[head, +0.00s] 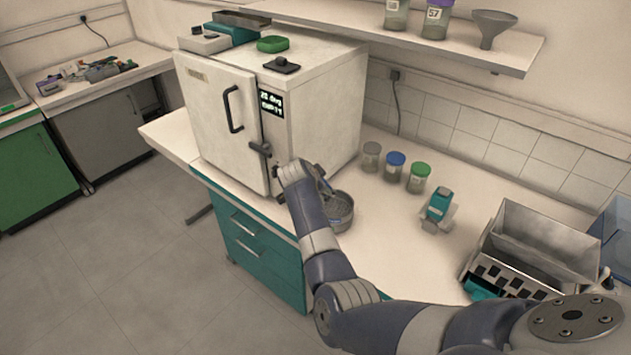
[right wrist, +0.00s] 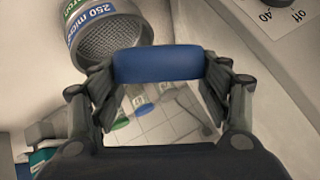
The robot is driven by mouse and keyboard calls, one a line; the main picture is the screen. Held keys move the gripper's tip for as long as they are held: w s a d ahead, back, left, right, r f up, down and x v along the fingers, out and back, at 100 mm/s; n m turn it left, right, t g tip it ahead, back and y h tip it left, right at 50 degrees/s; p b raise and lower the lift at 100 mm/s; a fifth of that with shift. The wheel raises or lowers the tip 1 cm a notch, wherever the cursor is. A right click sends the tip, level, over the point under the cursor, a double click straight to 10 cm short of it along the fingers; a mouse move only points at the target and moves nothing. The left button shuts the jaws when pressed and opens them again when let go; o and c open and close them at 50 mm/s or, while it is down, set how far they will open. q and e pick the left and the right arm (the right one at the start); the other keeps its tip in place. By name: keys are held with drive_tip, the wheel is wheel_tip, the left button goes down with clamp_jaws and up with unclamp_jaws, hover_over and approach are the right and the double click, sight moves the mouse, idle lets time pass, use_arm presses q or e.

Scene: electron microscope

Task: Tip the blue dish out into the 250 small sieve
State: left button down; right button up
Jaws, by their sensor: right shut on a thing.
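The small sieve (head: 342,213) is a round grey metal cup on the bench in front of the white oven. In the right wrist view the sieve (right wrist: 110,38) shows its mesh and a blue and green label reading 250 micron. My right gripper (head: 322,182) is at the sieve's left rim in the head view. In the wrist view the gripper (right wrist: 158,80) is shut on the blue dish (right wrist: 158,64), seen edge-on beside the sieve. The dish's inside and contents are hidden, and I cannot make out the dish in the head view. My left gripper is not in view.
The white oven (head: 325,105) stands close behind and left of the gripper. Several lidded jars (head: 395,165) stand along the wall. A teal device (head: 438,205) and a metal box (head: 540,245) are to the right. The bench between is mostly clear.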

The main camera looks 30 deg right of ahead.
drive_tip(key=shift+s+d+m+y+p, duration=0.25)
drive_tip(key=shift+d+y+p, duration=0.25)
drive_tip(key=shift+p, duration=0.35)
drive_tip(key=shift+s+d+f+m+t+y+p, duration=0.15)
drive_tip(key=shift+d+m+t+y+p, duration=0.1)
drive_tip(key=shift+t+y+p, duration=0.2)
drive_tip(key=shift+d+f+y, duration=0.15)
drive_tip(key=shift+d+y, duration=0.1)
drive_tip(key=shift+y, duration=0.2)
drive_tip(key=shift+s+d+m+t+y, duration=0.15)
drive_tip(key=shift+d+m+t+y, duration=0.15)
drive_tip(key=shift+m, duration=0.1)
drive_tip(key=shift+s+d+y, duration=0.15)
drive_tip(key=shift+d+y, duration=0.15)
drive_tip(key=shift+y, duration=0.3)
drive_tip(key=shift+s+d+r+m+t+y+b, duration=0.1)
drive_tip(key=shift+d+r+m+t+y+b, duration=0.15)
drive_tip(key=shift+d+m+t+y+b, duration=0.3)
drive_tip(key=d+t+y, duration=0.1)
drive_tip(key=s+d+m+y+b, duration=0.1)
drive_tip(key=y, duration=0.1)
drive_tip(key=d+m+t+y+b, duration=0.1)
drive_tip(key=shift+s+d+f+m+t+y, duration=0.1)
drive_tip(key=shift+s+d+m+t+y, duration=0.15)
drive_tip(key=shift+s+t+y, duration=0.1)
